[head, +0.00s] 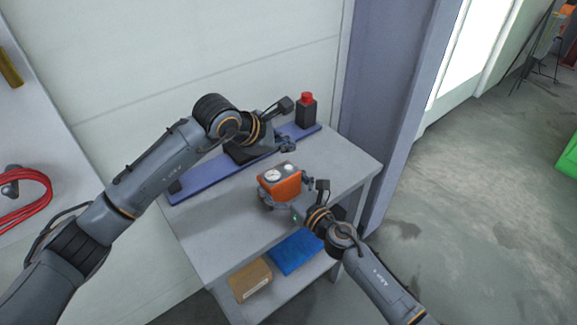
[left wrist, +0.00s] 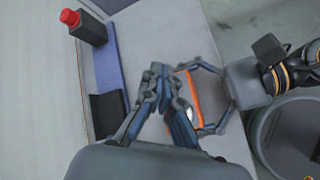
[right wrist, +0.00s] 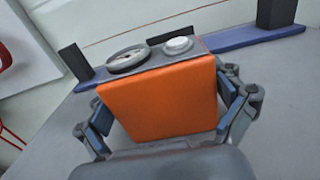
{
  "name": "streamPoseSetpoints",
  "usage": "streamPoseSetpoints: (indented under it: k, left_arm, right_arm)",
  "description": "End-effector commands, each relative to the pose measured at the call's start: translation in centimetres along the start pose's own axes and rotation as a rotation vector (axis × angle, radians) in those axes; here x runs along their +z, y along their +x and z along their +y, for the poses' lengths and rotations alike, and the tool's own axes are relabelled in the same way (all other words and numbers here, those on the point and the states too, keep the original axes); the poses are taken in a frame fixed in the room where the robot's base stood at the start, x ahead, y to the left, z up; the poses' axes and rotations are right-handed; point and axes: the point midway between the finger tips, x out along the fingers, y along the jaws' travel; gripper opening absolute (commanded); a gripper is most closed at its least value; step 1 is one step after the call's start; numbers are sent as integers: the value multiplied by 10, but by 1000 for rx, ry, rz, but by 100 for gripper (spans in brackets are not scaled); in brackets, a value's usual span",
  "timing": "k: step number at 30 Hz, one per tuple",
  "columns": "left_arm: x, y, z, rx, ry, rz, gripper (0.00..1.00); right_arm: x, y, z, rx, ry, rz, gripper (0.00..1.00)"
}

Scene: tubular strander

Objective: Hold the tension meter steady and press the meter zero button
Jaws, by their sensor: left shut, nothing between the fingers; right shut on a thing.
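The tension meter (head: 281,186) is an orange box with a grey top, above the table. Its top has a round dial (right wrist: 128,59) and a round white button-like part (right wrist: 179,44); I cannot tell which part is the zero button. My right gripper (head: 288,202) is shut on the meter, with one finger on each side of the orange body (right wrist: 160,100). My left gripper (head: 290,145) is shut and empty, behind the meter and apart from it in the head view. In the left wrist view its closed fingers (left wrist: 158,78) partly hide the meter (left wrist: 193,98).
A blue strip (head: 195,184) lies along the back of the grey table (head: 225,235). A black block with a red top (head: 306,110) stands at its right end. A cardboard box (head: 250,280) and a blue item (head: 295,252) sit on the lower shelf. The table's front left is clear.

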Motion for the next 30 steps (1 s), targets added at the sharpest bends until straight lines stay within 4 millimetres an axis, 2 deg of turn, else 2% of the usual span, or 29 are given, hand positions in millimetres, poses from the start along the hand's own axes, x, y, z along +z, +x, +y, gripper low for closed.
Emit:
streamPoseSetpoints:
  k: [3,10,30]
  left_arm:
    - [-8,11,-8,-2,-2,1,0]
    - [-17,24,-17,0,-1,0,0]
    - [-19,26,-19,0,0,0,0]
  right_arm:
    - [-1,0,0,0,1,1,45]
    - [-1,0,0,0,1,1,45]
    - [-1,0,0,0,0,1,45]
